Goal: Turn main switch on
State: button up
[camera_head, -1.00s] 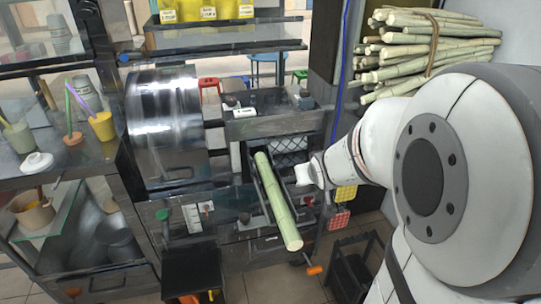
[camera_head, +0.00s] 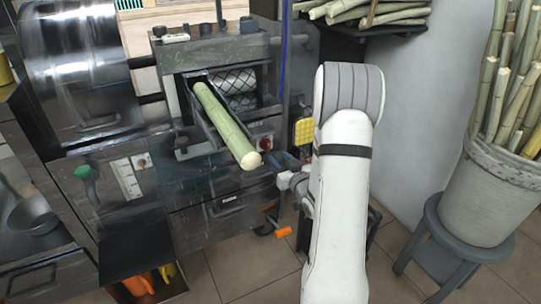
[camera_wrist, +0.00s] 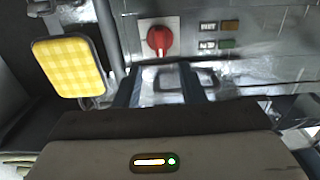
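The main switch, a red rotary knob (camera_wrist: 159,40) on a pale plate, is on the grey metal panel in the wrist view. Its handle looks roughly upright in that picture. In the head view a small red knob (camera_head: 266,145) shows on the press front, just right of the cane's lower end. My gripper (camera_wrist: 160,80) is open, with its two dark fingers apart and nothing between them. The fingertips point toward the panel just below the knob in the wrist view and appear apart from it. In the head view my gripper (camera_head: 284,161) is partly hidden by my arm.
A yellow checkered pad (camera_wrist: 70,67) is left of the switch. Small labelled indicators (camera_wrist: 218,35) are to its right. A cane stalk (camera_head: 225,124) lies sloping in the press feed. A cane bucket (camera_head: 490,195) stands on a stool at right. An orange-handled crank (camera_head: 283,232) hangs below.

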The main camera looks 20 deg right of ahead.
aim_at(269, 146)
jog(key=w+b, duration=0.1)
jog(key=w, duration=0.6)
jog(key=shift+a, duration=0.15)
jog(key=shift+c, duration=0.4)
grip_shut()
